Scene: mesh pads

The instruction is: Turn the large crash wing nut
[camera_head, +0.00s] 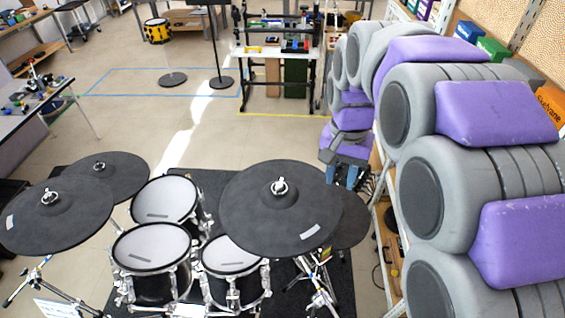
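A large dark cymbal (255,218) stands in the middle front. A small pale wing nut (279,186) sits on its centre post. Another large dark cymbal (80,215) at the left also has a pale nut (49,197) on top. I cannot tell from the picture which one is the large crash. What looks like my gripper (345,172) hangs to the right of and behind the middle cymbal, apart from its nut. Its tips are small and partly hidden, so I cannot see whether they are open. Nothing is visibly held.
My grey and purple arm fills the right side. Drums (150,247) stand below the cymbals on a dark mat (205,182). A smaller cymbal (125,170) is at the back left. A shelf (495,30) lines the right wall. Open floor (150,110) lies behind the drums.

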